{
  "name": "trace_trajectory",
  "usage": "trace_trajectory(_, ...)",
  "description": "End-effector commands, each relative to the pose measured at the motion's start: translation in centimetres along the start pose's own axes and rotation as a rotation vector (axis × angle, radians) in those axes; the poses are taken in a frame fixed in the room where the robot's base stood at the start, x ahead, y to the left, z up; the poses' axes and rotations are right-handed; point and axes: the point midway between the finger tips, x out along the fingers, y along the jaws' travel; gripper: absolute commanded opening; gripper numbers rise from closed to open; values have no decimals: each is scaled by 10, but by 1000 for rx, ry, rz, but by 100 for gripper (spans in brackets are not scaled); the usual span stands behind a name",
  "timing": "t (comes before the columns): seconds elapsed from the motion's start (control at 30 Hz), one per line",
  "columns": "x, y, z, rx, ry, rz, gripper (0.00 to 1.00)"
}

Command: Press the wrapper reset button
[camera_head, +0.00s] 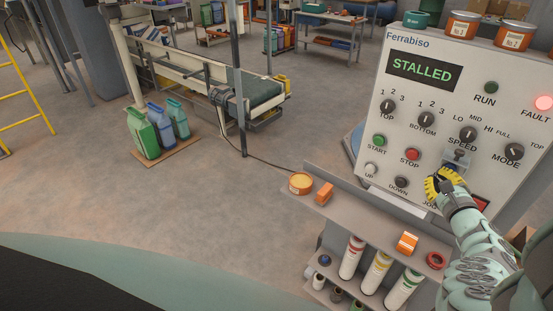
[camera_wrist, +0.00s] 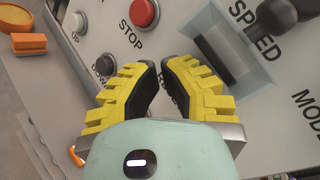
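The upright control panel (camera_head: 400,110) shows STALLED on its display (camera_head: 422,70). Its FAULT lamp (camera_head: 543,103) glows pink-red and its RUN lamp (camera_head: 491,88) is dark green. My gripper (camera_head: 436,184) is at the panel's lower middle, below the SPEED knob (camera_head: 468,133). In the wrist view, my gripper's yellow fingers (camera_wrist: 160,64) have their tips nearly together with nothing between them. A blue part (camera_head: 449,173) shows just behind the fingers, mostly hidden. A clear guard (camera_wrist: 222,42) is beside the right finger. A partly covered label shows between the fingers; I cannot tell whether they touch the panel.
The green START (camera_head: 379,140), red STOP (camera_head: 412,154), white UP (camera_head: 371,169) and black DOWN (camera_head: 401,182) buttons are close by on the left. The MODE knob (camera_head: 514,151) is to the right. A shelf (camera_head: 345,205) with small items juts out below the panel.

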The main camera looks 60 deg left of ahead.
Motion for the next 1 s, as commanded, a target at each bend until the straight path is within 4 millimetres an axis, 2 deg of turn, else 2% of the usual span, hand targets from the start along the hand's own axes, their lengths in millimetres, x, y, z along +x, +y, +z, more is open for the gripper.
trace_trajectory(1.0, 8, -2, -3, -1, -4, 4, 0)
